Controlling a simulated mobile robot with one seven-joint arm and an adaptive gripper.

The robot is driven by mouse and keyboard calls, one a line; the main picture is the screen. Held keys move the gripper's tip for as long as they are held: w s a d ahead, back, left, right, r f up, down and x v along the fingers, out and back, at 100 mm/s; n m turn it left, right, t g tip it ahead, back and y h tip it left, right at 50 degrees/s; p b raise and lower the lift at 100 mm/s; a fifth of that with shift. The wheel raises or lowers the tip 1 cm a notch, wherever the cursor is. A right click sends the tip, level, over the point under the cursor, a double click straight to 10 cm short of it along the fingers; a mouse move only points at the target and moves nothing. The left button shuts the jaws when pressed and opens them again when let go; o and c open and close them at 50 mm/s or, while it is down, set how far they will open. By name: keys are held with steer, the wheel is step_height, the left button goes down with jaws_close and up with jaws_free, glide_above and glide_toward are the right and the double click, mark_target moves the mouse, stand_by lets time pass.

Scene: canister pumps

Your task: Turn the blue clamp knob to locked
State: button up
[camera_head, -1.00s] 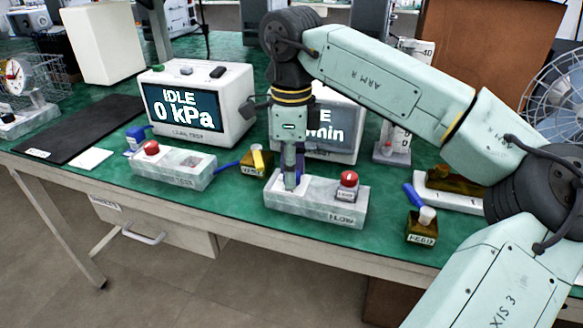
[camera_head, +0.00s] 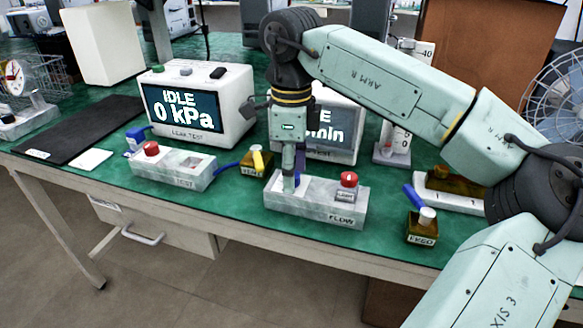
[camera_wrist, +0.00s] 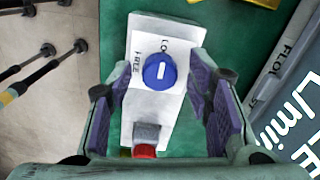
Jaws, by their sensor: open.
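The blue clamp knob (camera_wrist: 159,71) is round with a white bar, on the pale FLOW block (camera_head: 272,200). In the wrist view the bar runs nearly up and down the picture; a FREE label lies to its left and a partly legible LOCK label above it. My gripper (camera_wrist: 160,80) is open, with one purple-padded finger on each side of the knob and visible gaps between. In the head view my gripper (camera_head: 292,180) points down over the left part of the block and hides most of the knob.
A red button (camera_head: 348,179) stands at the right end of the block. A screen unit (camera_head: 340,135) stands close behind my gripper. The table's front edge is close.

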step_height(320, 180, up, 12)
stand_by(0.6)
